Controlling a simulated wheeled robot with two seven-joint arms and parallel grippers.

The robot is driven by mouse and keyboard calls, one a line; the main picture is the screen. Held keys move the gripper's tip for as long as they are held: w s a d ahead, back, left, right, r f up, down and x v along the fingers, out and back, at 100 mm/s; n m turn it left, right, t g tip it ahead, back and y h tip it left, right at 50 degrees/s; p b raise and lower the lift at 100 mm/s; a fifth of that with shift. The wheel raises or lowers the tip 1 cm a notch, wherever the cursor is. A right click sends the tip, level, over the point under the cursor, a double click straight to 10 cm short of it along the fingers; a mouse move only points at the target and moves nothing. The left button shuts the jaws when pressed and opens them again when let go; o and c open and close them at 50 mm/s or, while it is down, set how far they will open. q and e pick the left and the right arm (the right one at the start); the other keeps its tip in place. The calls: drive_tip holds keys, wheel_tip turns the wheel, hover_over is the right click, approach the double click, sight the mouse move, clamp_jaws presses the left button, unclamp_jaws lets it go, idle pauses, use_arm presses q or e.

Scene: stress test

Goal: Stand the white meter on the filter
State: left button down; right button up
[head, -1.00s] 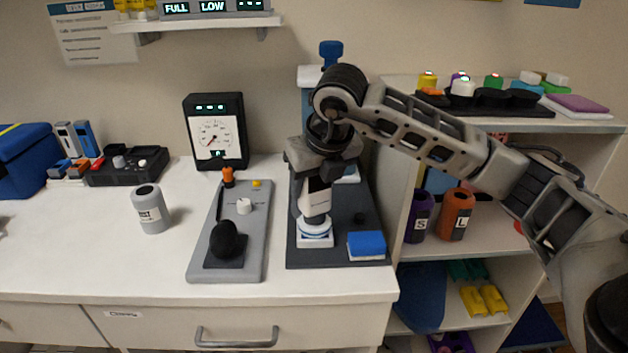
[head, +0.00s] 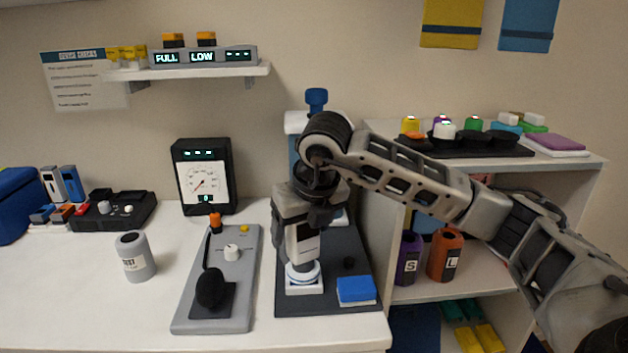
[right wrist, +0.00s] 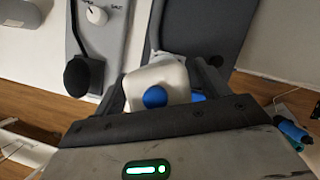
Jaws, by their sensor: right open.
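The white meter (head: 306,241), a pale block with a dark panel, stands upright over the filter (head: 303,273), a round white and blue piece on a white square base. A grey part of my gripper covers the join, so I cannot tell whether they touch. My right gripper (head: 301,252) points down around the meter. In the right wrist view the meter (right wrist: 158,75) shows as a white block with a round blue knob, between the open fingers (right wrist: 160,95). My left gripper is not in view.
The filter sits on a dark board (head: 340,300) with a blue block (head: 356,290). To its left are a grey panel (head: 215,318) with a black knob, a grey canister (head: 135,258) and a dial gauge (head: 203,178). A shelf unit (head: 470,288) with canisters stands at right.

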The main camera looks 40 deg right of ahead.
use_arm(q)
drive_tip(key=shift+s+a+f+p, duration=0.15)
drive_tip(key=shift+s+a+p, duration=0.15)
drive_tip(key=shift+p, duration=0.15)
use_arm(e)
drive_tip(key=v, duration=1.5)
drive_tip(key=shift+r, duration=0.3)
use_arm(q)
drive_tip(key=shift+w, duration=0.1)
use_arm(e)
drive_tip(key=shift+s+d, duration=0.1)
